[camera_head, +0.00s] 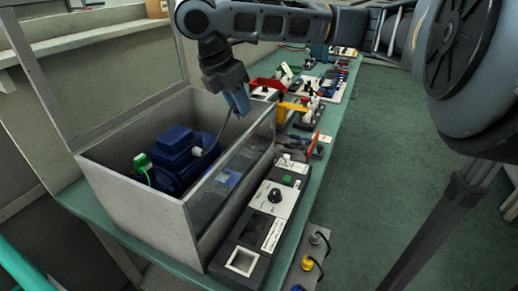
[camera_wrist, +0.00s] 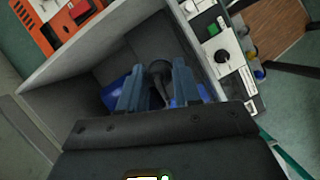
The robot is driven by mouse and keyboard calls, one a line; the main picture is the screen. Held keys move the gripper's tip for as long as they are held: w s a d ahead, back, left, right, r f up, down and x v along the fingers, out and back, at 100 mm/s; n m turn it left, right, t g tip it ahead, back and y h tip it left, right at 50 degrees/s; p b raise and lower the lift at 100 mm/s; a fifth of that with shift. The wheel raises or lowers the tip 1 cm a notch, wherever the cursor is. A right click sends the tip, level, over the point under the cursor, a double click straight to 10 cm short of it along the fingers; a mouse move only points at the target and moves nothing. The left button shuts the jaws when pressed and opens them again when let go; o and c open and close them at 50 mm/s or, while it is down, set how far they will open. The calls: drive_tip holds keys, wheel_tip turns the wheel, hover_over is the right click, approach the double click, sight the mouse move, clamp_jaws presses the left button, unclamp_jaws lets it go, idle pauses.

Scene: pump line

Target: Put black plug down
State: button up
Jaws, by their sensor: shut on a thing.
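My gripper (camera_head: 238,102) is over the grey open-topped box (camera_head: 135,202), near its right rear part and above the rim. In the wrist view my gripper (camera_wrist: 158,75) shows two blue-grey fingers shut on the black plug (camera_wrist: 158,68), a dark rounded piece between the fingertips. A dark cable runs from the plug down into the box, towards the blue pump (camera_head: 178,158). In the head view the plug is mostly hidden by the fingers.
A control box (camera_head: 272,196) with a black knob and green button stands on the green bench, right of the clear panel (camera_head: 225,182). Sockets with yellow and grey plugs (camera_head: 306,262) are at the front. Tools and parts crowd the bench behind.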

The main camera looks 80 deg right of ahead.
sight(236, 115)
drive_tip(key=f, duration=0.5)
drive_tip(key=shift+s+d+f, duration=0.1)
drive_tip(key=shift+d+f, duration=0.1)
drive_tip(key=shift+f, duration=2.2)
drive_tip(key=shift+f, duration=0.2)
drive_tip(key=o, duration=1.1)
drive_tip(key=shift+c, duration=0.2)
drive_tip(key=shift+r, duration=0.1)
drive_tip(key=v, duration=1.2)
drive_tip(key=shift+p, duration=0.35)
drive_tip(key=shift+r, duration=0.1)
